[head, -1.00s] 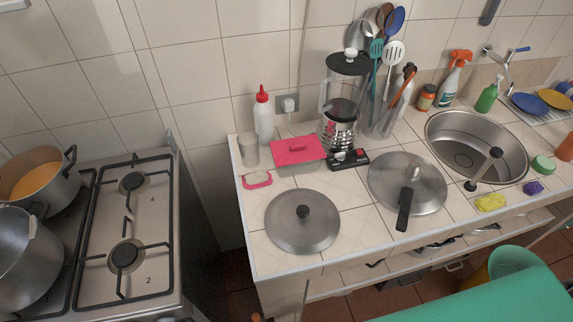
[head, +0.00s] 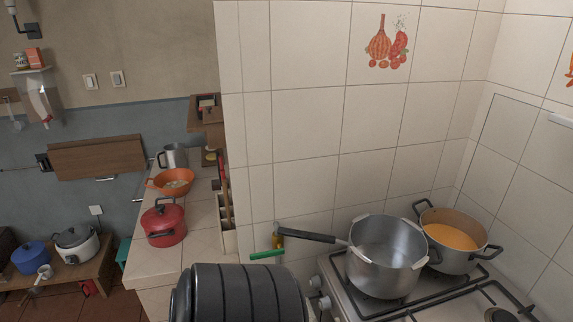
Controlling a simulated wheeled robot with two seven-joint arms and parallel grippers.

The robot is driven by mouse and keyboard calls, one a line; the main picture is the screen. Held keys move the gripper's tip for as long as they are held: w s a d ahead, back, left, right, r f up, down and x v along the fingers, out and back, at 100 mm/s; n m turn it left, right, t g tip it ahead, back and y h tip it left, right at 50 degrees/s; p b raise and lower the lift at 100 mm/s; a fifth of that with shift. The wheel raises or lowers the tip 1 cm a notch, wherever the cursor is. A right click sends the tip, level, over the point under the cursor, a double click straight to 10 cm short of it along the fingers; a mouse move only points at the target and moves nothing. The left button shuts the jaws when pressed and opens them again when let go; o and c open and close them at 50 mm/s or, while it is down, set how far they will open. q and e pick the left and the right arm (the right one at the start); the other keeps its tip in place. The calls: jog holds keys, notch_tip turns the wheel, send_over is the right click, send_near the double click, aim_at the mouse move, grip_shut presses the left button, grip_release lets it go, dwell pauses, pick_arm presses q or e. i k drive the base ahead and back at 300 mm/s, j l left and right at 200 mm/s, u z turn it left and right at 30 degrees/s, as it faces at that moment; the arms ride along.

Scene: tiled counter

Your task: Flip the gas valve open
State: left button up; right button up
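The gas valve shows in the head view as a green lever (head: 267,254) beside a small yellowish fitting (head: 278,239), low on the tiled wall just left of the stove. The lever points left from the fitting and lies nearly level in the picture. Neither of my grippers is in view, and nothing is seen touching the lever. A large dark ribbed shape stands just below the lever at the bottom centre; I cannot tell what it is.
The stove (head: 338,283) holds a steel pot (head: 385,262) with its long handle reaching left above the valve, and a pot of orange soup (head: 452,237). A tiled counter (head: 150,263) at left holds a red pot (head: 164,224) and an orange pan (head: 173,181).

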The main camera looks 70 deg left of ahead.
aim_at(281, 252)
jog(key=u, duration=2.5)
